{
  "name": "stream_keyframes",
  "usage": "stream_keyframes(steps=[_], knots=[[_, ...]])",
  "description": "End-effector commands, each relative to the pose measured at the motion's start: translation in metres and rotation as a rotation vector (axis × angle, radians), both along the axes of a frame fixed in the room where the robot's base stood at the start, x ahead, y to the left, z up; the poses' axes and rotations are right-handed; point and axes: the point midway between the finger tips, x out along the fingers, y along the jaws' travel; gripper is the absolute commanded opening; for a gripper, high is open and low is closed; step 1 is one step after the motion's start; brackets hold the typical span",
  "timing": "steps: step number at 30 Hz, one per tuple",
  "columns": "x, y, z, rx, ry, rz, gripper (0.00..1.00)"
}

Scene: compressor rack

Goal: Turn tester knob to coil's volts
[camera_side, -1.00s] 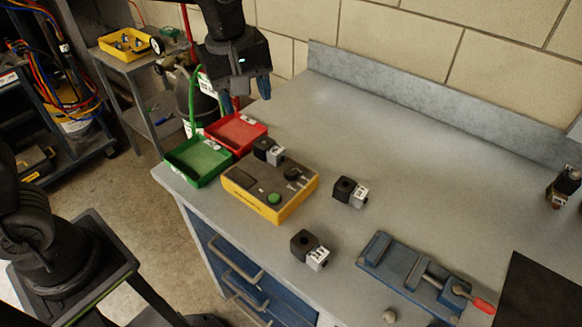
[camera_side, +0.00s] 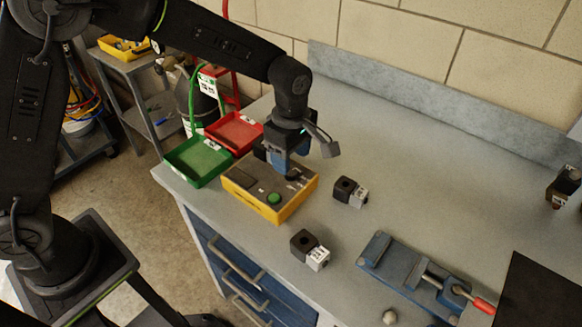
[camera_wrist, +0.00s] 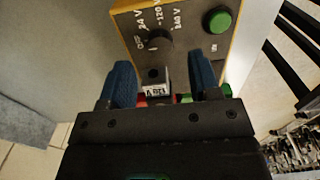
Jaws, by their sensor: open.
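The yellow tester (camera_side: 245,199) with a grey top sits on the bench, with a green button (camera_side: 274,198). Its black knob (camera_wrist: 157,41) shows in the wrist view, ringed by the marks OFF, 24 V, 120 V and 240 V; I cannot clearly tell which its pointer meets. My gripper (camera_wrist: 162,72) is open, low over the tester's knob end.
Two more labelled coils (camera_side: 349,191) (camera_side: 310,249) stand on the bench. A green tray (camera_side: 197,162) and a red tray (camera_side: 235,133) lie left of and behind the tester. A blue vise (camera_side: 410,275) with a red handle is at right. The bench behind is clear.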

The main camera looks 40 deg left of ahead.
Motion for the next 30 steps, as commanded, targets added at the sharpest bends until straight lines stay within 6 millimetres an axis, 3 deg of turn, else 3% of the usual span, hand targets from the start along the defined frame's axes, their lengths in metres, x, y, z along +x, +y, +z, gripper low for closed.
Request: stream_keyframes(steps=[7,19,30], knots=[[0.000,0.000,-0.034,0.000,0.002,-0.001,0.57],[0.000,0.000,-0.041,-0.001,-0.001,-0.001,0.57],[0.000,0.000,-0.041,-0.001,-0.001,-0.001,0.22]])
